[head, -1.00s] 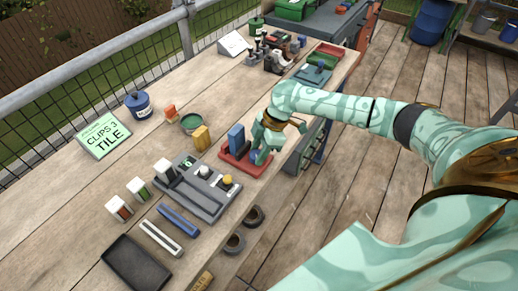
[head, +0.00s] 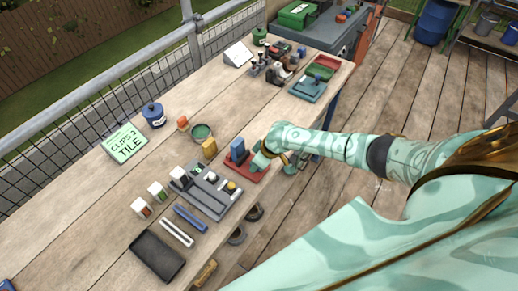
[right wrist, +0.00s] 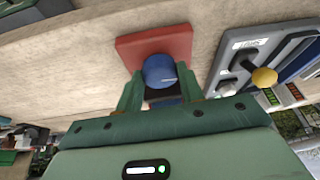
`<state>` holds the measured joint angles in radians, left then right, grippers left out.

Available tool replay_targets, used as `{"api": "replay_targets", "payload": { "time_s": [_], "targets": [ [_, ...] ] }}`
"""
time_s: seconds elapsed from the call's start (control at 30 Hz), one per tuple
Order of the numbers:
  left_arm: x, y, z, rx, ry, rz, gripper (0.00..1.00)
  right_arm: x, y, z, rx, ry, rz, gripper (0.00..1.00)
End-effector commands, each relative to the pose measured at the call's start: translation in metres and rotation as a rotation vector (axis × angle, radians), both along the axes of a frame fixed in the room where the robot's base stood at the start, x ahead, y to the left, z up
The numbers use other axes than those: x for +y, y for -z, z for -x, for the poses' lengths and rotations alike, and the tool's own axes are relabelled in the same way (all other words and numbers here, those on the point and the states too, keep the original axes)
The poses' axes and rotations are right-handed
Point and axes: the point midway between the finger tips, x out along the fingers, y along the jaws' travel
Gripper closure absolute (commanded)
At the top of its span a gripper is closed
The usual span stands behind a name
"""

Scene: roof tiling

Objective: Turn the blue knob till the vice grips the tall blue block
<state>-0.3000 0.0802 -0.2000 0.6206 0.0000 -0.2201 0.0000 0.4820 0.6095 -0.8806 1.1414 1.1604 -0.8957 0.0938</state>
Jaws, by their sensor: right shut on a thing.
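The tall blue block (head: 238,150) stands upright in the vice, whose red base (head: 243,176) is on the workbench. Whether the jaws touch the block I cannot tell. In the right wrist view the red base (right wrist: 140,46) lies behind the round blue knob (right wrist: 160,71). My right gripper (right wrist: 148,88) has a finger on each side of the knob and is shut on it. In the head view my right gripper (head: 262,160) is at the vice's right side, and it hides the knob. My left gripper is not in view.
A grey fixture (head: 207,190) with a yellow knob (right wrist: 264,77) sits beside the vice. The bench edge and open deck lie to the right.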

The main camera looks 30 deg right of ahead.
Motion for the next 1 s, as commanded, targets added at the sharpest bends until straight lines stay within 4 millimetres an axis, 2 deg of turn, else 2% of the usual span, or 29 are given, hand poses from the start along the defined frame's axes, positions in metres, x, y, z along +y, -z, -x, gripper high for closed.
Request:
{"api": "replay_targets", "payload": {
  "time_s": [0.03, 0.23, 0.8, 0.83, 0.87, 1.0],
  "targets": [
    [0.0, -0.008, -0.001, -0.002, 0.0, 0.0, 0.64, 0.001, -0.005, 0.0, -0.001, 0.025, -0.003, 0.85],
    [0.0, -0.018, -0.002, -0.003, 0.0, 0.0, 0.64, 0.001, -0.002, 0.0, 0.0, 0.096, -0.002, 0.85],
    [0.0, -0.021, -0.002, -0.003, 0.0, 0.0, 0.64, 0.002, 0.0, -0.001, -0.002, 0.128, -0.003, 0.85],
    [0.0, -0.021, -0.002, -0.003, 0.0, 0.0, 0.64, 0.002, 0.0, -0.001, -0.002, 0.128, -0.003, 0.6],
    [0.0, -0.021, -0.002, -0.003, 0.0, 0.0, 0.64, 0.002, 0.0, -0.001, -0.002, 0.128, -0.003, 0.54],
    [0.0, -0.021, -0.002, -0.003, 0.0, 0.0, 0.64, 0.001, 0.0, 0.0, -0.002, 0.128, -0.002, 0.54]
  ]
}}
